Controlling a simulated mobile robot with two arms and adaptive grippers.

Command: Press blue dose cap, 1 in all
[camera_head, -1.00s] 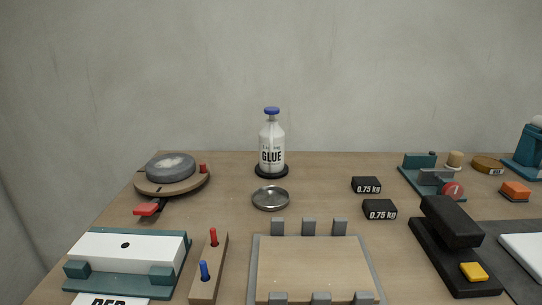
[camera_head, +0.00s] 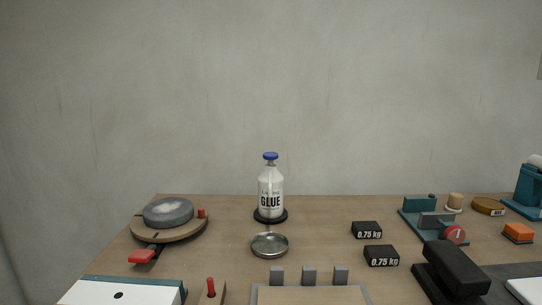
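The blue dose cap (camera_head: 270,156) sits on top of a white glue bottle (camera_head: 271,190) labelled GLUE. The bottle stands upright on a round black base (camera_head: 270,216) near the back edge of the table. The cap looks raised above the bottle's shoulder on a narrow neck. A shallow round metal dish (camera_head: 269,245) lies in front of the bottle. Neither of my grippers shows in the head view.
A round turntable with a grey disc (camera_head: 168,213) stands at the left of the wooden table (camera_head: 220,246). Two black 0.75 kg weights (camera_head: 367,230) lie right of the dish. Teal fixtures (camera_head: 432,222) and a black press (camera_head: 450,271) are further right. The wall is bare.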

